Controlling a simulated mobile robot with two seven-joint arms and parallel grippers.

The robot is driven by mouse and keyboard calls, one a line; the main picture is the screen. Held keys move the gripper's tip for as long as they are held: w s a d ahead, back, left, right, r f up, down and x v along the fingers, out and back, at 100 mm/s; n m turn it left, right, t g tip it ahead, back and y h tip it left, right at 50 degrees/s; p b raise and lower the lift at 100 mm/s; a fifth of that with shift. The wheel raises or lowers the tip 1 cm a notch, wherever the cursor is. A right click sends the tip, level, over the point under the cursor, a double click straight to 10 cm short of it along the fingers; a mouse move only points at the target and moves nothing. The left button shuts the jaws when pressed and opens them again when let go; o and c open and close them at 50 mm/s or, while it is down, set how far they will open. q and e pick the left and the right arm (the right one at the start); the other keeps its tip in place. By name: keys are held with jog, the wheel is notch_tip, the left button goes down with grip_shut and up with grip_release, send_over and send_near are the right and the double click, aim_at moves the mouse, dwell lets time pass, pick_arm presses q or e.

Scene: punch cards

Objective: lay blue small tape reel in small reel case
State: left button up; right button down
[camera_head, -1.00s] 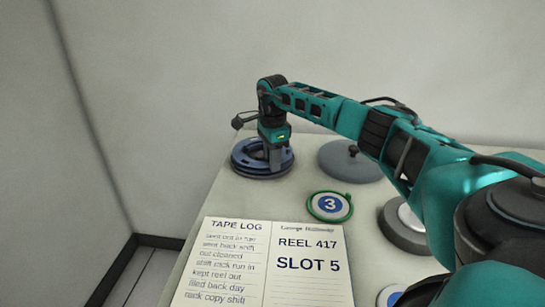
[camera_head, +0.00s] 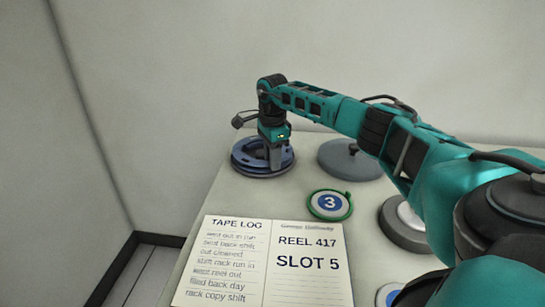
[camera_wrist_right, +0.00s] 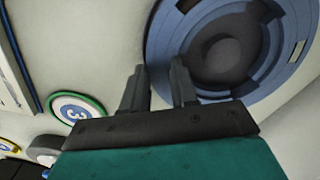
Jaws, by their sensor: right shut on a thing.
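The blue small tape reel (camera_head: 246,153) is at the far left of the table, a blue ring with a dark centre; the right wrist view shows it large (camera_wrist_right: 283,68). My right gripper (camera_head: 275,165) points down over it and is shut on its rim. In the right wrist view one finger is over the ring and the other outside it (camera_wrist_right: 158,88). A darker round edge (camera_head: 262,174) shows under the reel; I cannot tell whether this is the small reel case or whether the reel rests on it. My left gripper is not in view.
A grey round lid with a knob (camera_head: 350,160) lies right of the reel. A green-rimmed disc marked 3 (camera_head: 330,204) and an open tape log (camera_head: 262,262) lie nearer. A grey round case (camera_head: 405,225) is partly hidden by my right arm. A wall stands behind the table.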

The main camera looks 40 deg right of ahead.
jog(key=shift+f, duration=0.6)
jog(key=c, duration=0.8)
grip_release()
jog(key=shift+s, duration=0.1)
jog(key=c, duration=0.3)
jog(key=shift+c, duration=0.2)
